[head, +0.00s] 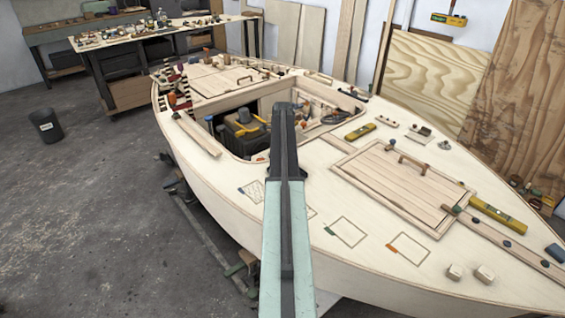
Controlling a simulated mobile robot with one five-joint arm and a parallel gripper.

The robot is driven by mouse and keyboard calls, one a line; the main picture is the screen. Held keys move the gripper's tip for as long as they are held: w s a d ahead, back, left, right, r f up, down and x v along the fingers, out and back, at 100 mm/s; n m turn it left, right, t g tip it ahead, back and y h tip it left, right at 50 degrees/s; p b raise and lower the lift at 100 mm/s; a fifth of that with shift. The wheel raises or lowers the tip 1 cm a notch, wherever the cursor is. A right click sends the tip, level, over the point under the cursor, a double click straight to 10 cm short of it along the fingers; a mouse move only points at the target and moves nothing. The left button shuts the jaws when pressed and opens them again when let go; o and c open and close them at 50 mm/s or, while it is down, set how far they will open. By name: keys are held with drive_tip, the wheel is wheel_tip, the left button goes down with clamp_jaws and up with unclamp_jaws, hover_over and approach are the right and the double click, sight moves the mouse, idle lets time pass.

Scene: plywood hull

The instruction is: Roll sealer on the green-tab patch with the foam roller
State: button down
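The green-tab patch (348,232) is a dark-outlined square on the pale plywood deck, right of my arm, with a small green tab at its left corner. Its inside looks the same pale tone as the deck. My arm reaches up the middle of the head view, and its dark far end, where my gripper (284,108) is, lies over the open cockpit, left of and beyond the patch. The fingers are too small and dark to read. I cannot pick out the foam roller; yellow-handled items (248,131) lie among dark gear in the cockpit.
An orange-tab square (408,249) lies right of the green one; another square (254,190) is left of my arm. A hatch with a wooden handle (408,161), yellow levels (497,213) and small blocks (485,275) occupy the deck. A bin (46,126) stands on the open floor.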

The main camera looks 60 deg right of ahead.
drive_tip(key=shift+f+b, duration=0.35)
drive_tip(key=shift+f, duration=0.05)
idle(0.4)
idle(0.4)
wheel_tip(320, 180, up, 8)
drive_tip(key=p, duration=0.8)
drive_tip(key=shift+r, duration=0.15)
